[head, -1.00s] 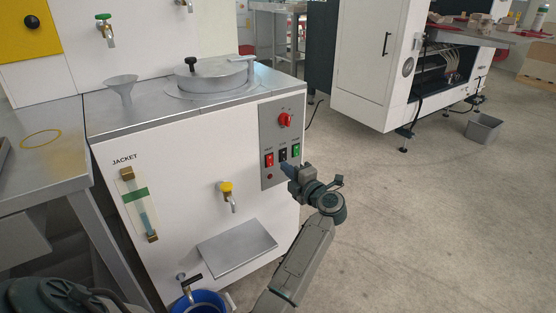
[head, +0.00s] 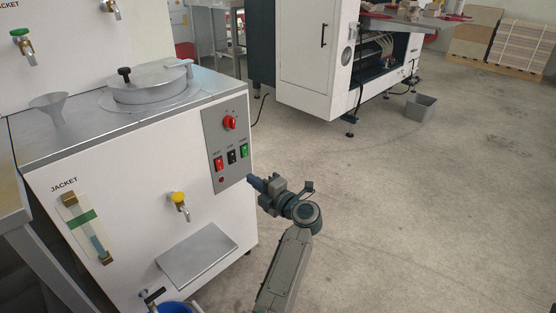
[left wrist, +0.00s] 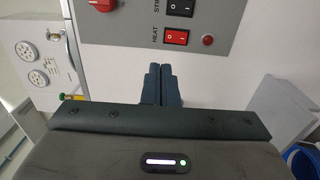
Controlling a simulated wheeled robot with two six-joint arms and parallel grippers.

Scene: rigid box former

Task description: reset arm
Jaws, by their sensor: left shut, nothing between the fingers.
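My left gripper (head: 252,180) is shut and empty. In the head view it shows just right of the lower corner of the grey control panel (head: 240,160) on the white jacketed machine (head: 130,170). In the left wrist view its closed fingers (left wrist: 158,70) point toward the panel's lower edge, with the red heat switch (left wrist: 176,37) close above the tips. Whether the fingers touch the machine cannot be told. The panel carries a red knob (head: 230,122) and several rocker switches. My right gripper is not in view.
A yellow-handled tap (head: 179,198) and a sloping metal shelf (head: 197,256) stick out from the machine's front. A blue bucket (head: 174,307) stands below. Bare floor (head: 420,210) lies open to the right. A grey bin (head: 420,106) stands farther back.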

